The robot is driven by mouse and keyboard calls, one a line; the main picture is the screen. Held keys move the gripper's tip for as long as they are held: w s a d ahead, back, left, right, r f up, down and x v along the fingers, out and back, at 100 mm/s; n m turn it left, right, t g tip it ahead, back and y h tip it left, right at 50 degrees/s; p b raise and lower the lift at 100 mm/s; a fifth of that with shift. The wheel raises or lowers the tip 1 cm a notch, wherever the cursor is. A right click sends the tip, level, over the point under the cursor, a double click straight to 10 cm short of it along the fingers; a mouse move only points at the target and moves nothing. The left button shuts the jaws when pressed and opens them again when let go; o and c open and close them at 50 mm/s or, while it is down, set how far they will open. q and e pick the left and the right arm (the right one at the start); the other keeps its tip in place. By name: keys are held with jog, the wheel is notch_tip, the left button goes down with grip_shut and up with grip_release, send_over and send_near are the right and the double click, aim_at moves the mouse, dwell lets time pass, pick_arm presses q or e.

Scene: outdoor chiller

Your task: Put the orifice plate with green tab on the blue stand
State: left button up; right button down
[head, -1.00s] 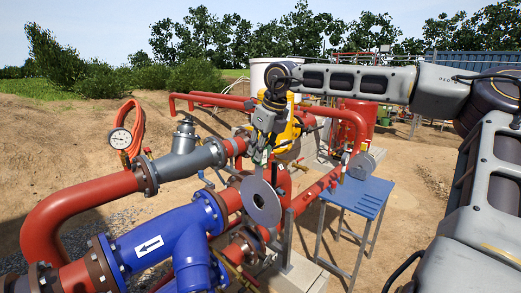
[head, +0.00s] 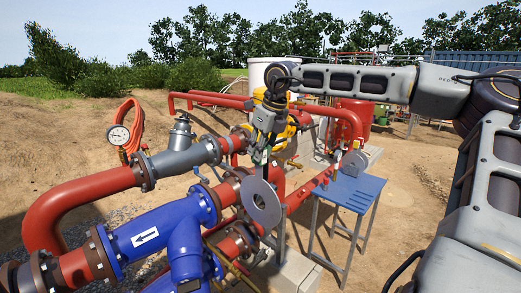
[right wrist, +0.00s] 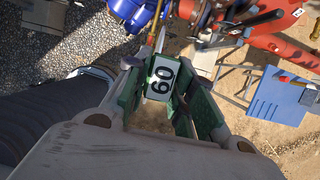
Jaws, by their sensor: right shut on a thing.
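My right gripper (head: 262,152) points down and is shut on the tab of the orifice plate (head: 262,205), a grey round disc with a small hole in its middle. The plate hangs below the fingers, in front of the red piping and left of the blue stand. In the right wrist view, the tab (right wrist: 161,78) is green with a white "60" label, between the fingers; the disc is largely hidden there. The blue stand (head: 352,192) is a flat-topped table on grey legs; it also shows in the right wrist view (right wrist: 272,98). My left gripper is out of view.
A blue pipe fitting (head: 165,238) with a white arrow and red flanged pipes (head: 55,205) fill the left.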

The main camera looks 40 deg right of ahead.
jog(key=shift+s+r, duration=0.15)
jog(key=shift+s, duration=0.05)
jog(key=shift+w+n, duration=0.25)
jog(key=shift+n, duration=0.15)
jog(key=shift+s+n, duration=0.1)
jog(key=shift+n, duration=0.3)
